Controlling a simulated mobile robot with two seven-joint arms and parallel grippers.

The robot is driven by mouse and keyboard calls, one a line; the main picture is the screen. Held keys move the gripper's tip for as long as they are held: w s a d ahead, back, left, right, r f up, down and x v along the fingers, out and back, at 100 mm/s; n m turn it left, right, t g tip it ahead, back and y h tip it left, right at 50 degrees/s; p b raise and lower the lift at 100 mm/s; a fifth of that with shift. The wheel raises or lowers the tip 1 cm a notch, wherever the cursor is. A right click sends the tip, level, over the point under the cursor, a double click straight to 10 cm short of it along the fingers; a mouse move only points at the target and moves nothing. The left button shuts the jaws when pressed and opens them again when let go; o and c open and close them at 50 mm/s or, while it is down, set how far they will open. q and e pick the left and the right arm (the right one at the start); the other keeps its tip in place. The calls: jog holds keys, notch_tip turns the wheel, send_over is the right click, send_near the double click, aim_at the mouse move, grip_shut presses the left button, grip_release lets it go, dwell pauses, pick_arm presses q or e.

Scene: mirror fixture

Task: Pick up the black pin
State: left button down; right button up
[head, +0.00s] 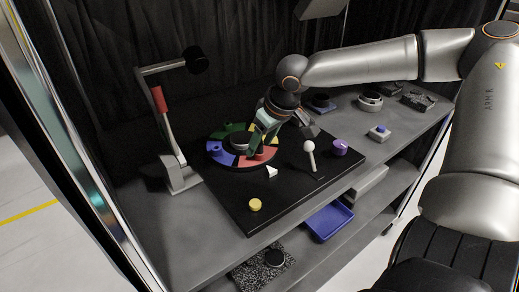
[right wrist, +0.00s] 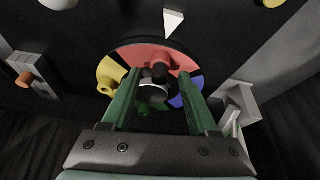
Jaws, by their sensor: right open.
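My right gripper (head: 262,138) is open over the round coloured disc (head: 215,161), near its red and yellow sectors. In the right wrist view, its two green fingers stand apart on either side of a small dark, round-ended piece (right wrist: 160,72), which may be the black pin. That piece stands close to the red sector (right wrist: 137,54); I cannot tell whether a finger touches it. A grey and black round part (right wrist: 153,93) sits at the disc's middle, between the fingers. In the head view the gripper hides the small dark piece. My left gripper is not in view.
A white-headed stick (head: 309,148), a purple cylinder (head: 339,147), a yellow cylinder (head: 255,204) and a white wedge (head: 271,171) stand on the black board (head: 300,196). A lamp-like stand with a red grip (head: 159,99) rises left. A blue tray (head: 328,220) is below.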

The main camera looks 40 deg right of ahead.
grip_shut()
dwell(0.3)
jog(key=shift+r, duration=0.1)
